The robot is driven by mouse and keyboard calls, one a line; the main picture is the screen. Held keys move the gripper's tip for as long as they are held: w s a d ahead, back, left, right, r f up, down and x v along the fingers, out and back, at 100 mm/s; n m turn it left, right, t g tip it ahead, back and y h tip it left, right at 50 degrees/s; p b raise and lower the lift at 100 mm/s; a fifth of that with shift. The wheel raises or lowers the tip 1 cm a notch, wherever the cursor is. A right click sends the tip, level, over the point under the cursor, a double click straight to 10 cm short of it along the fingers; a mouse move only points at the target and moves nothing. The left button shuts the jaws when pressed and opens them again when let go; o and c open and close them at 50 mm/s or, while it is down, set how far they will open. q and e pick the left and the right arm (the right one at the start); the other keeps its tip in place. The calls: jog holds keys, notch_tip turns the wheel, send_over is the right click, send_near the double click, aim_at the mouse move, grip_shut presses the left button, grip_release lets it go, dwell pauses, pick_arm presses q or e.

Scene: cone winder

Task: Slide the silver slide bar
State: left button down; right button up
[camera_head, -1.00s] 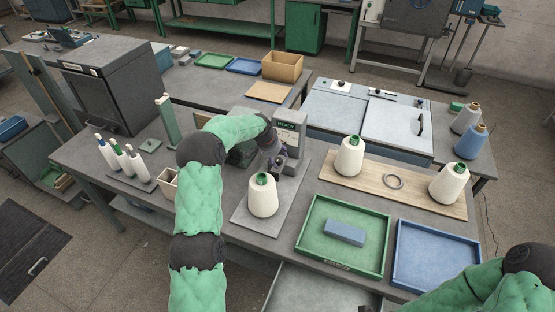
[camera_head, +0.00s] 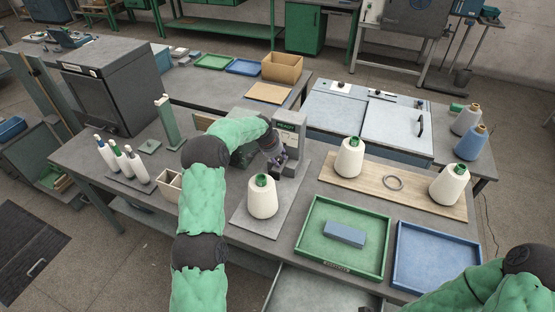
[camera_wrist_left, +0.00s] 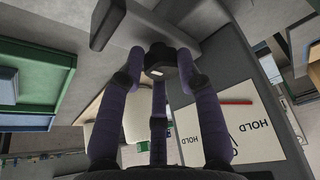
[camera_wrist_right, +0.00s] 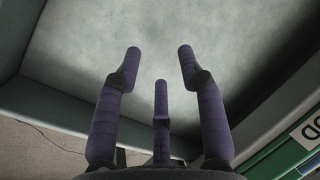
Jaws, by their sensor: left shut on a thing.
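The cone winder (camera_head: 289,133) is a grey machine standing on the workbench, with my left arm reaching in front of it. My left gripper (camera_head: 277,160) is low against its front. In the left wrist view my left gripper (camera_wrist_left: 163,70) has its purple fingers closed around a dark round knob (camera_wrist_left: 160,58) with a small pale patch. A grey bar-shaped part (camera_wrist_left: 150,27) lies just beyond the knob; I cannot tell whether it is the silver slide bar. My right gripper (camera_wrist_right: 158,72) is open and empty above a pale grey surface.
A white yarn cone (camera_head: 262,198) stands on the plate just in front of the winder. A green tray (camera_head: 311,258) with a blue-grey block (camera_head: 345,234) and a blue tray (camera_head: 437,262) lie to the right. White cones (camera_head: 349,158) stand on a wooden board.

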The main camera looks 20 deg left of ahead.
pick_arm(q)
jog(key=shift+w+a+r, duration=0.1)
jog(key=shift+w+r, duration=0.05)
jog(key=shift+w, duration=0.3)
pick_arm(e)
jog(key=shift+w+f, duration=0.1)
jog(key=shift+w, duration=0.1)
pick_arm(q)
jog(key=shift+r, duration=0.15)
pick_arm(e)
jog(key=shift+s, duration=0.1)
pick_arm(q)
jog(key=c, duration=1)
grip_release()
jog(key=shift+w, duration=0.1)
jog(key=shift+o, duration=0.5)
jog(key=shift+w, duration=0.2)
pick_arm(e)
jog(key=shift+w, duration=0.25)
pick_arm(q)
jog(key=shift+s+f, duration=0.15)
jog(key=shift+f, duration=0.1)
jog(key=shift+r, duration=0.1)
jog(key=v, duration=1.1)
jog(key=shift+s+r, duration=0.25)
jog(key=shift+r, duration=0.1)
pick_arm(e)
jog(key=shift+s, duration=0.1)
